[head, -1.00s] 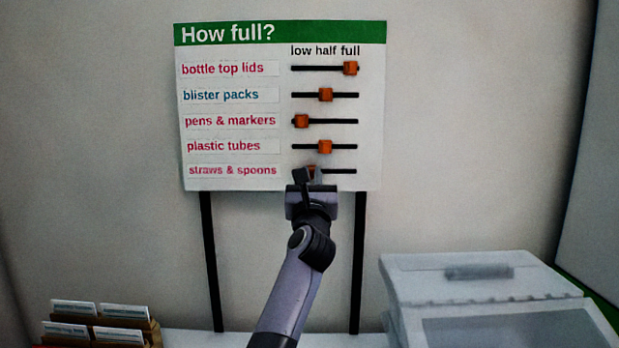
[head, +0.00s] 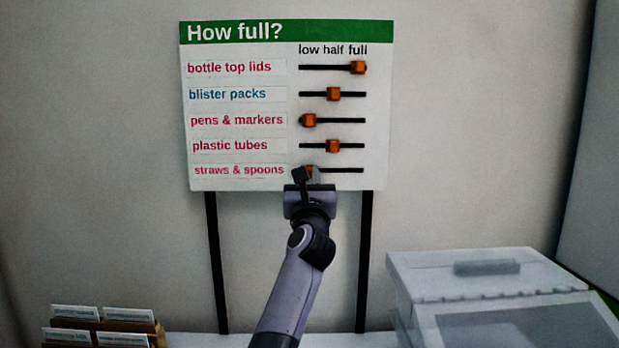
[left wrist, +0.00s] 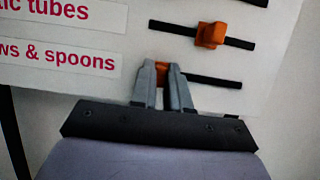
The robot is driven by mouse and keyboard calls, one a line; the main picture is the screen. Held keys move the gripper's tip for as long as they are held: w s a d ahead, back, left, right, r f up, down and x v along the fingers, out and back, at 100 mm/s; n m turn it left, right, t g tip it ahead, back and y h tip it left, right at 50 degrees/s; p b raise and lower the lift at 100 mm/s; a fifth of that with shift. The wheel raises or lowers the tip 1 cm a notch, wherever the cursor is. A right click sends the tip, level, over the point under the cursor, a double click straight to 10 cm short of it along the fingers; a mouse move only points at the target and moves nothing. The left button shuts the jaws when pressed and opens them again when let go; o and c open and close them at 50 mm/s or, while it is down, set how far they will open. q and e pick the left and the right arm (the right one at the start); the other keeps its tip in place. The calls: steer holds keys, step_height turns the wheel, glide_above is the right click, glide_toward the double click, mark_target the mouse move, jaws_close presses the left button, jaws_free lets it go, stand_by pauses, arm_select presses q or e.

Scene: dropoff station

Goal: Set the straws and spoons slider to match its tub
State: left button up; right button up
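The "How full?" board (head: 240,180) faces me, with five labelled rows. The straws & spoons row is lowest; its orange knob (head: 310,170) is partly hidden by my left gripper (head: 308,174) and sits toward the low end of its track. In the left wrist view, the fingers of my left gripper (left wrist: 162,72) stand on either side of the orange knob (left wrist: 162,67) and appear closed on it. The bare black track runs out to their right. The straws & spoons tub is not identifiable in view. My right gripper is not in view.
Above, the bottle top lids knob (head: 358,68) is at full, blister packs (head: 333,94) and plastic tubes (head: 333,146) at half, pens & markers (head: 308,120) at low. A pale lidded bin (head: 480,285) stands lower right; card holders (head: 105,325) stand lower left.

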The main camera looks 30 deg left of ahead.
arm_select(q)
steer(key=o, duration=0.3)
steer(key=shift+s+a+r, duration=0.2)
steer(key=shift+a+r, duration=0.05)
steer(key=shift+a, duration=0.1)
steer(key=shift+d+f, duration=0.1)
steer(key=v, duration=0.7)
steer(key=shift+b, duration=0.35)
